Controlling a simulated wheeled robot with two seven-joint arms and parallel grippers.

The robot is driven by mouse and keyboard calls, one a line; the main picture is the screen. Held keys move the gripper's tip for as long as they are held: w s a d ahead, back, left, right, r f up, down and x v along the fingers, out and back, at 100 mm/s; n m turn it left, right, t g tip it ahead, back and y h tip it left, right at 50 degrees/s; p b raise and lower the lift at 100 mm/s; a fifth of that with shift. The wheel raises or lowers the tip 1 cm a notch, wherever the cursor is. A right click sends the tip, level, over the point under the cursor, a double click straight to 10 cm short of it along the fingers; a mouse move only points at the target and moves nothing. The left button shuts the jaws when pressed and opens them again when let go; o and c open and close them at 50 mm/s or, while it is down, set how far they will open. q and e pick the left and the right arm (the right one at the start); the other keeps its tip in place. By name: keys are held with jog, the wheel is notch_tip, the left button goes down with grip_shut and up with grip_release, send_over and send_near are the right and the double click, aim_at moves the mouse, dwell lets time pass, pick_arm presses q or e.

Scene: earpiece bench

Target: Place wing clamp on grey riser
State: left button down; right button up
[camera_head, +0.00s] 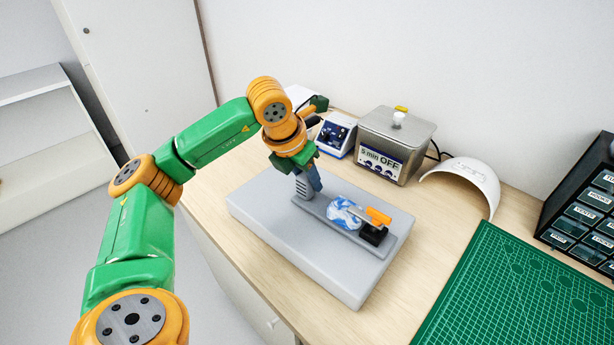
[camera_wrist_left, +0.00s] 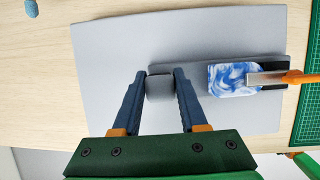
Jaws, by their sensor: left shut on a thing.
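The wing clamp (camera_head: 318,206) is a long grey plate with an upright grey post at its left end and an orange-handled lever (camera_head: 377,216) at its right end. A blue-and-white marbled piece (camera_head: 342,212) sits on the plate under the lever. The clamp lies over the top of the grey riser (camera_head: 262,222); I cannot tell if it fully touches it. My left gripper (camera_head: 306,184) is shut on the post, which shows between its fingers (camera_wrist_left: 160,72) in the left wrist view (camera_wrist_left: 160,90). My right gripper is not in view.
Behind the riser stand a small blue-and-white device (camera_head: 336,134) and a metal bath (camera_head: 396,140) reading "5 min OFF". A white arched lamp (camera_head: 466,178), a green cutting mat (camera_head: 520,290) and a black drawer rack (camera_head: 585,210) are to the right. Bare wood lies between riser and mat.

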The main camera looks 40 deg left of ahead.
pick_arm(q)
jog(key=shift+f, duration=0.2)
jog(key=shift+c, duration=2.2)
grip_release()
jog(key=shift+s+r, duration=0.1)
jog(key=shift+r, duration=0.35)
jog(key=p+v, duration=0.2)
jog(key=v, duration=0.9)
jog(key=shift+s+r, duration=0.25)
